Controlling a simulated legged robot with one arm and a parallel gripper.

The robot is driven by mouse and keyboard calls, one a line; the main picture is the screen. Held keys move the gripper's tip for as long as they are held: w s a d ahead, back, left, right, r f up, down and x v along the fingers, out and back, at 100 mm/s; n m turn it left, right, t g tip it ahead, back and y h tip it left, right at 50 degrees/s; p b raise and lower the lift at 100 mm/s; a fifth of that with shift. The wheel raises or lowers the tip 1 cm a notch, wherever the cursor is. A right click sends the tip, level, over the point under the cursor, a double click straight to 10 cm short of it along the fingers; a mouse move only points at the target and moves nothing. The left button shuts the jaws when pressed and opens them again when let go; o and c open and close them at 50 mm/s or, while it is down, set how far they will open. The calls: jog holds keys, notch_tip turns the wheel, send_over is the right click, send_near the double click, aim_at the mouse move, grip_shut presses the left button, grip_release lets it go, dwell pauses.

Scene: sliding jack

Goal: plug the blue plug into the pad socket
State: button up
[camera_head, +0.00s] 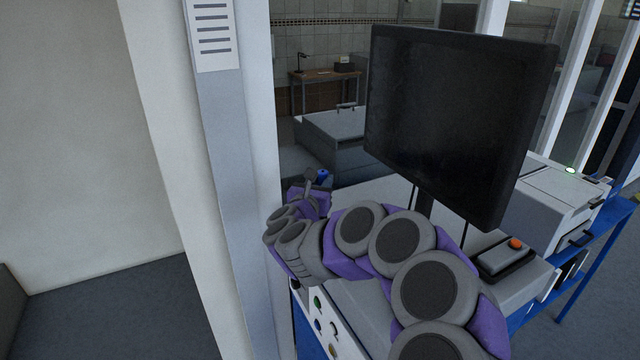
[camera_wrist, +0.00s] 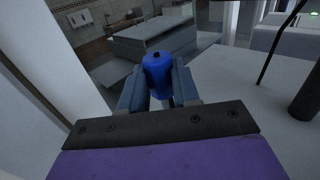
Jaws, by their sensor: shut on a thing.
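My gripper (camera_wrist: 158,88) is shut on the blue plug (camera_wrist: 157,72), which stands up between the two fingers in the wrist view with a small dark tip at its top. In the head view the blue plug (camera_head: 323,175) is a small blue spot at the end of my purple and grey arm, left of the monitor. My gripper (camera_head: 318,180) is small there and partly hidden by my own wrist. I cannot make out the pad socket in either view. A grey box with an orange button (camera_head: 515,244) sits on a dark base to the right of my arm.
A large black monitor (camera_head: 455,115) stands on the light bench (camera_head: 375,190) right of my gripper. A white pillar (camera_head: 235,200) rises close on the left. A white machine with a green light (camera_head: 560,200) stands at the right. A cable (camera_wrist: 278,45) hangs right in the wrist view.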

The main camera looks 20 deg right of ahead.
jog(key=shift+f+b, duration=0.2)
jog(key=shift+b, duration=0.1)
notch_tip(320, 180, down, 6)
jog(key=b, duration=0.6)
jog(key=shift+r, duration=0.25)
jog(key=shift+s+b, duration=0.1)
jog(key=shift+b, duration=1.25)
dwell(1.2)
jog(key=shift+f+b, duration=2.05)
jog(key=shift+b, duration=0.15)
jog(key=o, duration=1.1)
jog(key=b+v, duration=0.1)
jog(key=v, duration=1.6)
jog(key=shift+a, duration=0.25)
